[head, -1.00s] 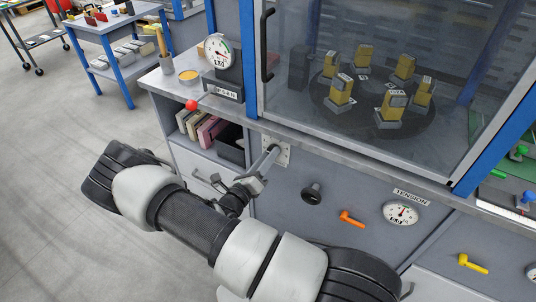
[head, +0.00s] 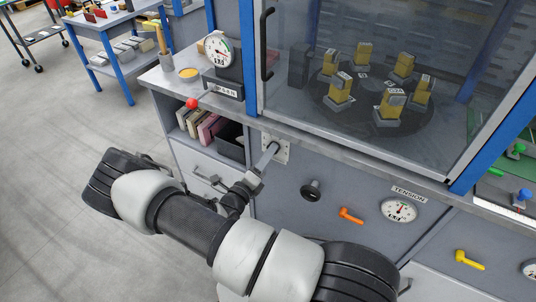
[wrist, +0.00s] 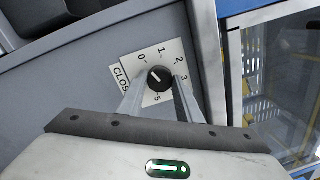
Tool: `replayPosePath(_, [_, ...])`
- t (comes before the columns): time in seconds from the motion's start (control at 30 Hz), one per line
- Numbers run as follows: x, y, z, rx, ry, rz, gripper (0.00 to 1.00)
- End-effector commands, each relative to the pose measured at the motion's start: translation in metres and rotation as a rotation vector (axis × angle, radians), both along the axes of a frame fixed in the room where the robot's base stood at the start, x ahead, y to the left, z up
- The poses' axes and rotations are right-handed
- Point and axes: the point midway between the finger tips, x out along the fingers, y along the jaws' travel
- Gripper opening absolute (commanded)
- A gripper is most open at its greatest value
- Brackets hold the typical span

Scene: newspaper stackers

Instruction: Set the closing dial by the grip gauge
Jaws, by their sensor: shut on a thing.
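The closing dial is a black knob (wrist: 158,76) with a pale mark on a white numbered plate (wrist: 166,52), beside a partly cut-off label starting "CLOS". The mark seems to point to the upper left, near the 0 side. My gripper (wrist: 158,84) is shut on the knob, one finger on each side; in the head view my gripper (head: 268,156) reaches the white plate (head: 281,150) on the cabinet front.
Right of my gripper are a black knob (head: 312,190), an orange handle (head: 351,215) and a TENSION gauge (head: 399,210). A glazed enclosure (head: 290,110) with yellow-and-grey units rises above.

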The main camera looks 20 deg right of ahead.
Motion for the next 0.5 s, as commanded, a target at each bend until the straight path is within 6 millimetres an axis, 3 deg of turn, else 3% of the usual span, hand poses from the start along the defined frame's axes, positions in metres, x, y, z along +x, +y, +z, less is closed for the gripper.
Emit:
replayPosePath(0.1, [-0.0007,0.0002,-0.0008,-0.001,0.003,0.0,0.09])
replayPosePath(0.13, [-0.0007,0.0002,-0.0008,-0.001,0.002,0.0,0.37])
replayPosePath(0.2, [-0.0006,0.0002,-0.0008,-0.001,0.002,0.0,0.49])
replayPosePath(0.5, [-0.0004,0.0005,-0.0003,0.001,0.001,0.0,0.5])
